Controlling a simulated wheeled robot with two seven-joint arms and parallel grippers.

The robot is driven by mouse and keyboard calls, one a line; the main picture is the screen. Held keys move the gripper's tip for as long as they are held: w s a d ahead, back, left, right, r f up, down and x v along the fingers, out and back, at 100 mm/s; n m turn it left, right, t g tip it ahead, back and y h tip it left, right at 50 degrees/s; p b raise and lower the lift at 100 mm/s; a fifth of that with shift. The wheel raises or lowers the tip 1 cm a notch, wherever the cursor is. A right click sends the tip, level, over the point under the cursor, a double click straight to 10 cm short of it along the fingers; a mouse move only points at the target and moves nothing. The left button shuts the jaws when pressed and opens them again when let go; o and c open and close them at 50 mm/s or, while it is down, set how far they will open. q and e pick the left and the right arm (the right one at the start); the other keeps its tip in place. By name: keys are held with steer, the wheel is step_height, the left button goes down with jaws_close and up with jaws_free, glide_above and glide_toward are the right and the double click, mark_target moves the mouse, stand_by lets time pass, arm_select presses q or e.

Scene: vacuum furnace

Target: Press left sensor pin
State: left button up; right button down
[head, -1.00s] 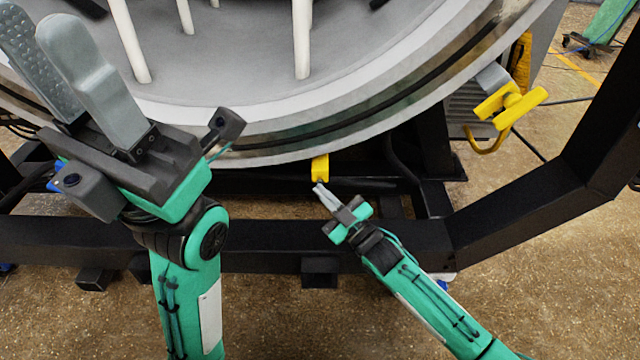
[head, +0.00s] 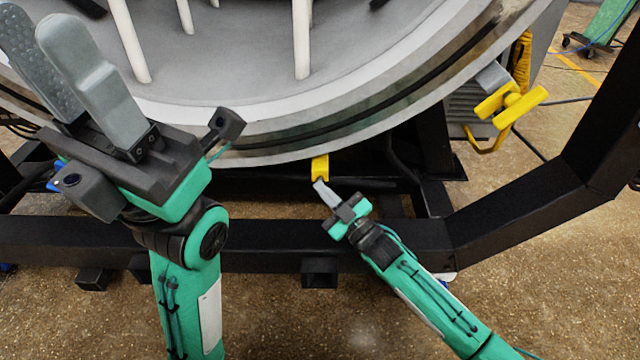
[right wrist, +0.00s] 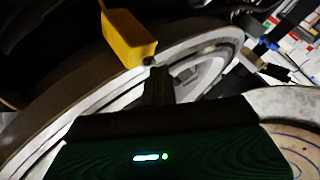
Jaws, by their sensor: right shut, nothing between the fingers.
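A yellow sensor block (head: 320,166) hangs under the round furnace rim, near the middle of the head view. In the right wrist view the yellow block (right wrist: 128,40) has a small dark pin (right wrist: 149,61) at its lower right end. My right gripper (head: 319,184) is shut and empty, its tips just below the block in the head view. In the right wrist view the dark fingers (right wrist: 158,76) end close to the pin; I cannot tell whether they touch it. My left gripper (head: 38,20) is raised at the left, open and empty, away from the block.
The large round furnace flange (head: 400,125) fills the top. A black frame (head: 270,240) runs below it and rises at the right. A yellow-handled valve (head: 510,103) sticks out at the right. The speckled floor in front is free.

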steer(key=shift+w+d, duration=0.1)
steer(key=shift+w, duration=0.25)
stand_by(0.5)
steer(key=shift+s+p, duration=0.8)
steer(key=shift+s, duration=0.35)
steer(key=s+p, duration=0.3)
steer(key=s, duration=0.3)
steer(key=shift+p, duration=0.3)
